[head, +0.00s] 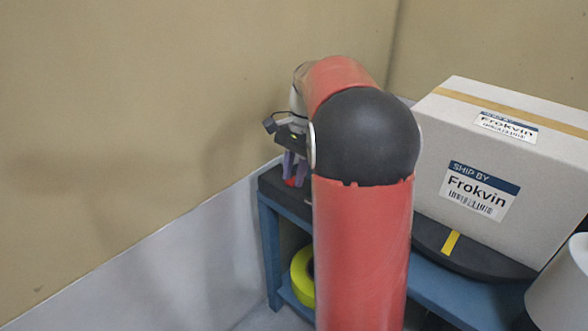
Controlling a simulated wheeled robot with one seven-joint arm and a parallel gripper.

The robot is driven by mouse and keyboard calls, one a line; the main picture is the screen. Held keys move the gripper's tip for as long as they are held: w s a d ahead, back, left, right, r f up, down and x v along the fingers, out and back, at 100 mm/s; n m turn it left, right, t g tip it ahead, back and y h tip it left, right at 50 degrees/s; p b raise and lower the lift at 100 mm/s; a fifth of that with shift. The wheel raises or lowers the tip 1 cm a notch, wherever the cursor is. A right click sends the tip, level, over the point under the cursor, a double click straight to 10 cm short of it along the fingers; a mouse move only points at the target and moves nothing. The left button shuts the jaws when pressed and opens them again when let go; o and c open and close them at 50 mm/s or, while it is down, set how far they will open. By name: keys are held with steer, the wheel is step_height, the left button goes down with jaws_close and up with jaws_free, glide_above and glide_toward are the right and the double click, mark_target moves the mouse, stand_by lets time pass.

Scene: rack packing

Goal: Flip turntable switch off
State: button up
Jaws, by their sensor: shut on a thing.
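My gripper (293,177), with purple fingers, points down at the far left end of the blue bench. It is shut on a small red piece (290,182), which appears to be the turntable switch, on a dark block at the bench end. My arm hides most of that area, so the switch's position cannot be read. The black turntable (478,262) with a yellow stripe shows to the right of my arm. A large white carton (500,165) labelled Frokvin stands on it.
The blue bench (440,295) stands close to the tan and grey wall (150,150). A roll of yellow-green tape (301,275) is on its lower shelf. A white rounded object (562,290) is at the right edge.

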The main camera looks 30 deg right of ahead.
steer(key=o, duration=1)
steer(key=p+v, duration=0.1)
steer(key=v, duration=0.6)
steer(key=shift+d+r, duration=0.1)
steer(key=shift+r, duration=0.25)
steer(key=s+a+n+t+h, duration=0.25)
steer(key=s+a+n, duration=0.45)
steer(key=s+a, duration=0.4)
steer(key=s+a+f+n+t, duration=0.1)
steer(key=s+n, duration=0.1)
steer(key=s, duration=0.1)
steer(key=s+a+f+n+t, duration=0.1)
steer(key=s+a+f+n, duration=0.1)
steer(key=s, duration=0.1)
steer(key=s+a+f+n+t, duration=0.1)
steer(key=s+f+n+t, duration=0.1)
steer(key=s, duration=0.1)
steer(key=shift+s+a+n, duration=0.2)
steer(key=shift+a+n, duration=0.1)
steer(key=shift+s+a+f, duration=0.1)
steer(key=shift+s+f, duration=0.15)
steer(key=shift+f, duration=0.1)
steer(key=shift+c, duration=0.4)
